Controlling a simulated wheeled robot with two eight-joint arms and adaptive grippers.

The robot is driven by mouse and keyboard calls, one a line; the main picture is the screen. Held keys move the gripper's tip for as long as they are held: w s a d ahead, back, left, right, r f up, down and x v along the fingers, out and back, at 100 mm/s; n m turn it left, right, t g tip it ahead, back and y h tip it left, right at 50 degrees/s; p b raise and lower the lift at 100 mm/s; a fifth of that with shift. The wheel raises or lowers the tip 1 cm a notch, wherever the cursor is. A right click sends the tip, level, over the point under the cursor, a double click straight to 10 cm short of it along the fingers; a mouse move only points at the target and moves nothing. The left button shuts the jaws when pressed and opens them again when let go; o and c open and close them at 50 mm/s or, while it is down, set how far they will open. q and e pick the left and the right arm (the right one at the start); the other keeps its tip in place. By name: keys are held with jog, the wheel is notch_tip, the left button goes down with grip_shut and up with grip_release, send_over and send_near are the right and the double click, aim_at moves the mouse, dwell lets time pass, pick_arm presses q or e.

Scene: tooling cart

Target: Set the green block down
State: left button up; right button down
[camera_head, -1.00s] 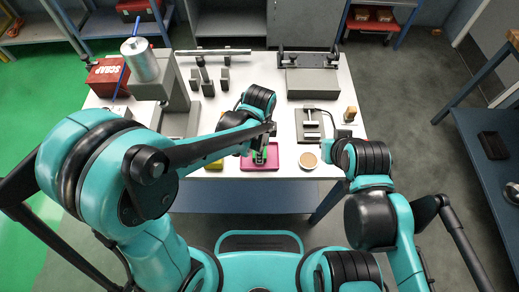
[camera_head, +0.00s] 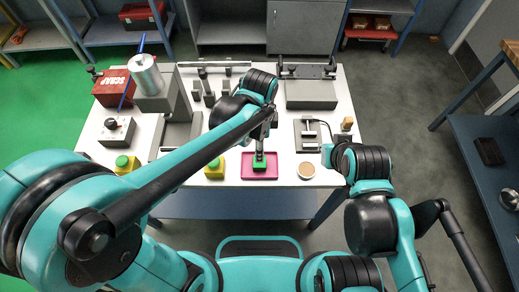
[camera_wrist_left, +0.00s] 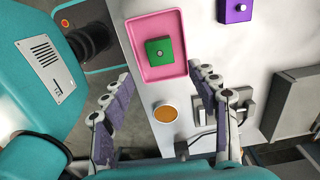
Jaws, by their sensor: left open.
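The green block (camera_head: 260,165) lies in the pink tray (camera_head: 246,175) at the front of the white table. In the left wrist view the green block (camera_wrist_left: 173,42) sits inside the pink tray (camera_wrist_left: 143,80), with a small round knob on top. My left gripper (camera_head: 260,152) is over the tray, just behind the block in the head view.
A round tan disc (camera_head: 306,170) is right of the tray. Yellow boxes with green buttons (camera_head: 214,168) (camera_head: 125,164) are left of it. A purple block (camera_wrist_left: 236,10) shows in the wrist view. A grey fixture (camera_head: 307,135) stands behind the disc. The red scrap bin (camera_head: 112,88) is back left.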

pick_arm(q)
jog(key=s+a+r+n+t, duration=0.2)
jog(key=a+r+n+t, duration=0.1)
jog(key=a+n, duration=0.6)
jog(key=s+a+r+n+t, duration=0.3)
jog(key=a+r+n+t, duration=0.1)
jog(key=a+n, duration=0.4)
jog(key=shift+a+n, duration=0.4)
jog(key=shift+n, duration=0.1)
notch_tip(320, 180, down, 4)
jog(key=b, duration=0.3)
jog(key=shift+s+r, duration=0.1)
jog(key=shift+r, duration=0.1)
